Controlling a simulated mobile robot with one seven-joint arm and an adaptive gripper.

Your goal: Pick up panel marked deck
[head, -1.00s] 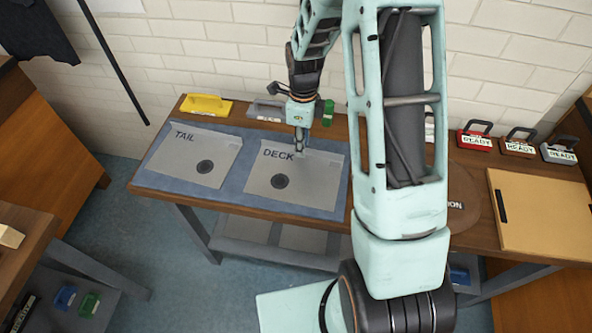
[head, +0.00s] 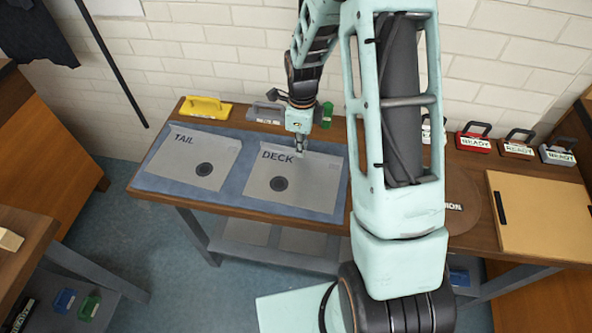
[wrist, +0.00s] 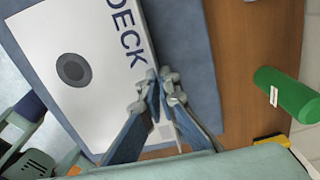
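The panel marked DECK (head: 310,187) is a flat light grey sheet with a dark round disc, lying on the blue mat (head: 236,198) on the bench. It also fills the upper left of the wrist view (wrist: 105,100). My gripper (head: 299,151) is at its far edge, just right of the lettering. In the wrist view my gripper's fingertips (wrist: 160,86) are close together, one on each side of that edge, shut on it. The panel still looks flat on the mat. The panel marked TAIL (head: 183,158) lies to its left, apart from it.
Several READY-tagged items (head: 474,138) and a tan board (head: 545,212) are at right. My arm hides the middle of the bench.

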